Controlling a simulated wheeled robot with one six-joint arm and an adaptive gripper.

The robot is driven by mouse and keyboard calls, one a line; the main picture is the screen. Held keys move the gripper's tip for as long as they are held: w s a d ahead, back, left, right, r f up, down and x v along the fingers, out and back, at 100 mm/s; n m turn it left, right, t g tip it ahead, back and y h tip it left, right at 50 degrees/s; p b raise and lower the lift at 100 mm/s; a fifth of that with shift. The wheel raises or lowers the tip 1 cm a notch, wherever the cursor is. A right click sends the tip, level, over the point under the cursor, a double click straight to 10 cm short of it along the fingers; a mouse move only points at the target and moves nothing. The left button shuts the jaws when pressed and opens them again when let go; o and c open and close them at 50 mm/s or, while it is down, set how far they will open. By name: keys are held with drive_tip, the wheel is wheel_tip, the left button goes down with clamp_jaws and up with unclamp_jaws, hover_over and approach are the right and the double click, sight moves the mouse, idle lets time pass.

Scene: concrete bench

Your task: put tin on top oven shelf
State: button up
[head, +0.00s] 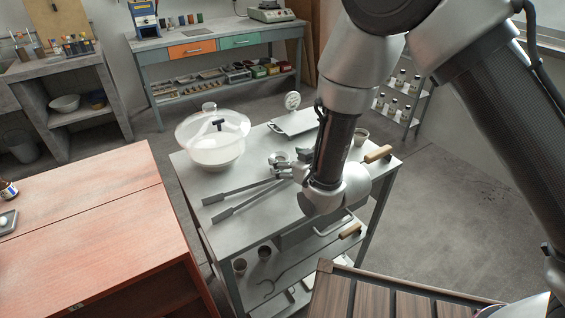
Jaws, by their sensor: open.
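My gripper (279,166) is low over the grey metal cart's top, right of the glass vessel, with its fingers pointing left. It is open. A small round metallic piece shows at the fingers, but I cannot tell whether it is a tin or part of the gripper. A small cup-like container (361,136) stands at the back right of the cart top, behind my arm; it may be the tin. I cannot clearly make out an oven or its shelves. My wrist and forearm hide the right part of the cart.
A reddish wooden table (90,230) is at left. Floor at right is clear.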

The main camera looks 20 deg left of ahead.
sight(277, 156)
drive_tip(key=x, duration=0.4)
drive_tip(key=c, duration=1.2)
drive_tip(key=shift+r, duration=0.15)
